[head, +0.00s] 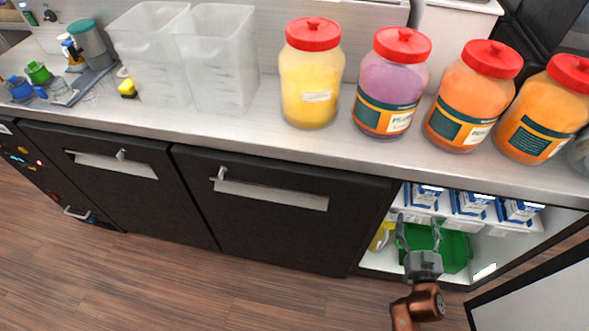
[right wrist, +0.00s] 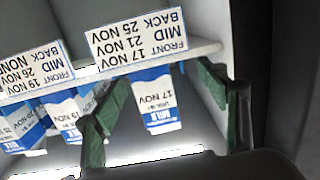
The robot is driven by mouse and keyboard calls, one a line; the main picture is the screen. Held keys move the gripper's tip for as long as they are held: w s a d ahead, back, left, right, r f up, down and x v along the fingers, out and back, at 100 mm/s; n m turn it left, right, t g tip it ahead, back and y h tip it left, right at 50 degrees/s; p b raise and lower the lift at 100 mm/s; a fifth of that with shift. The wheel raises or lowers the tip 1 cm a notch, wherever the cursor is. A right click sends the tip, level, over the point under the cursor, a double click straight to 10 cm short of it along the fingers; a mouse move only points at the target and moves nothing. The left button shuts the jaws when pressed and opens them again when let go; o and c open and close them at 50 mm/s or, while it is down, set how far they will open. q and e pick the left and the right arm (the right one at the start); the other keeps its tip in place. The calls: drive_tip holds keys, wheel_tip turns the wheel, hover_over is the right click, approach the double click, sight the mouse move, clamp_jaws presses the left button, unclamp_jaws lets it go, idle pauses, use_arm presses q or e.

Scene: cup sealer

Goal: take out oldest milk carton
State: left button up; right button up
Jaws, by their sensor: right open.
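Blue-and-white milk cartons stand in a row on the shelf of an open fridge. The head view shows a left carton (head: 425,194), a middle carton (head: 470,204) and a right carton (head: 517,210). In the right wrist view, text is upside down; the carton marked 17 NOV (right wrist: 155,100) appears between my finger pads, with one marked 19 NOV (right wrist: 72,110) beside it. A shelf tag (right wrist: 137,37) there reads front 17, mid 21, back 25 NOV. My right gripper (head: 418,222) is open in front of the left carton, also in the wrist view (right wrist: 163,82). Contact cannot be told. My left gripper is out of view.
A green bin (head: 455,255) and a yellow item (head: 382,236) sit below the shelf. The counter (head: 230,125) above holds several red-lidded jars and clear containers. An open white door (head: 535,297) stands at lower right. Wood floor is clear to the left.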

sight(427, 198)
drive_tip(key=shift+m+t+h, duration=0.3)
drive_tip(key=shift+m+h, duration=0.2)
drive_tip(key=shift+h, duration=0.1)
drive_tip(key=r, duration=0.2)
drive_tip(key=d+r, duration=0.1)
drive_tip(key=r, duration=0.1)
drive_tip(key=w+r, duration=0.1)
drive_tip(key=r, duration=0.1)
drive_tip(key=shift+w+d+p, duration=0.1)
drive_tip(key=shift+d+p, duration=0.3)
drive_tip(key=shift+d+r, duration=0.1)
drive_tip(key=shift+r, duration=0.05)
drive_tip(key=shift+f+b+x, duration=0.1)
drive_tip(key=shift+b+x, duration=0.15)
drive_tip(key=shift+x, duration=0.45)
drive_tip(key=shift+f+b+x, duration=0.15)
drive_tip(key=shift+b+x, duration=0.1)
drive_tip(key=shift+x, duration=0.45)
drive_tip(key=b+x, duration=0.2)
drive_tip(key=x, duration=0.2)
drive_tip(key=shift+w+f, duration=0.1)
drive_tip(key=shift+w, duration=0.45)
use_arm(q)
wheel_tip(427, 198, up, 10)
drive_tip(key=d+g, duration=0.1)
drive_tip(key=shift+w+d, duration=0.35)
use_arm(e)
drive_tip(key=shift+c, duration=0.5)
drive_tip(key=c, duration=1.6)
